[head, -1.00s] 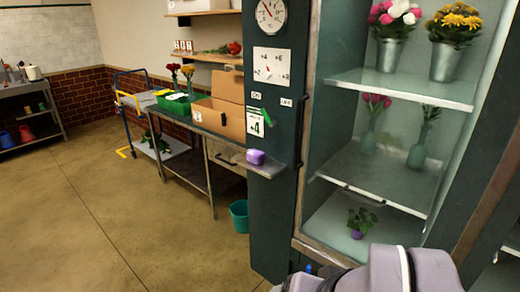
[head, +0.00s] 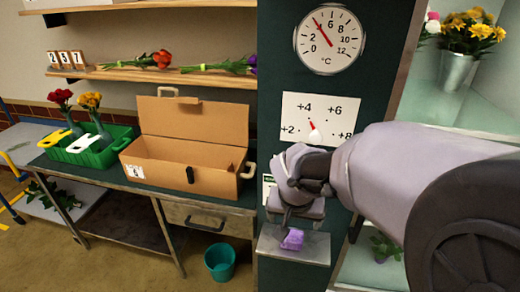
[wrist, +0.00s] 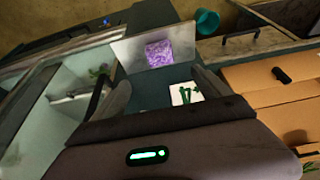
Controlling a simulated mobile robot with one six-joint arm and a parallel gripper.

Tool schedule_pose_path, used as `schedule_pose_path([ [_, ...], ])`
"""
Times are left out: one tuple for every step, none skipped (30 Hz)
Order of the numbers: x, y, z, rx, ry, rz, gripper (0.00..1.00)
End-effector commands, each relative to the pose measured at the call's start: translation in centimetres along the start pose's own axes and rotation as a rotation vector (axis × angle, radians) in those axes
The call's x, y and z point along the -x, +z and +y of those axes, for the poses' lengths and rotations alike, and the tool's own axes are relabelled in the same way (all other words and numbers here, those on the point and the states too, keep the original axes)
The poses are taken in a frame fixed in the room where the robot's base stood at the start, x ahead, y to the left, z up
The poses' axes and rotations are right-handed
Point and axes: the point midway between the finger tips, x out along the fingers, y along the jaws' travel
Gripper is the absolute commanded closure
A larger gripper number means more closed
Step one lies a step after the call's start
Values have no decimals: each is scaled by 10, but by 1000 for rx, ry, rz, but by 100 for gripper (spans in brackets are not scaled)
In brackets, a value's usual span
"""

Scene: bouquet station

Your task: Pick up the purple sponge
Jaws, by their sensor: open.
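The purple sponge (head: 292,239) lies on a small grey shelf (head: 312,250) fixed to the dark green cabinet front, below the dial cards. In the wrist view the sponge (wrist: 159,54) sits on the pale shelf (wrist: 124,50), ahead of my gripper and between the lines of its fingers. My gripper (head: 298,215) is just above the sponge in the head view, pointing down. Its two fingers (wrist: 160,92) are spread apart in the wrist view with nothing between them. The gripper appears apart from the sponge.
A cardboard box (head: 185,150) and a green crate (head: 90,150) with flower vases stand on the workbench at left. A teal bucket (head: 220,261) stands on the floor. A glass-shelved flower cabinet (head: 440,110) is at right, close to my arm.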

Motion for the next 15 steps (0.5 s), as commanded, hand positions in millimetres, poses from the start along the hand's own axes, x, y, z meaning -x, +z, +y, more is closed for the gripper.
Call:
schedule_pose_path([
  [-19, 4, 1, 0, 3, -5, 13],
  [-29, 4, 1, 0, 3, -5, 13],
  [-42, 5, 1, 0, 3, -6, 13],
  [-52, 5, 1, -1, 2, -6, 13],
  [-61, 5, 0, 0, 2, -5, 13],
  [-73, 5, 0, 0, 2, -6, 13],
  [-81, 4, 0, -1, 1, -4, 13],
  [-88, 4, 0, -1, 2, -5, 13],
  [-96, 4, 0, 0, 1, -4, 13],
  [-102, 4, 0, 0, 1, -4, 13],
  [-106, 3, 0, 0, 1, -3, 13],
  [-109, 3, 0, 0, 1, -2, 13],
  [-111, 2, 0, 0, 1, -2, 13],
  [-113, 2, 0, 0, 0, -2, 13],
  [-116, 2, -1, 0, 0, -1, 13],
])
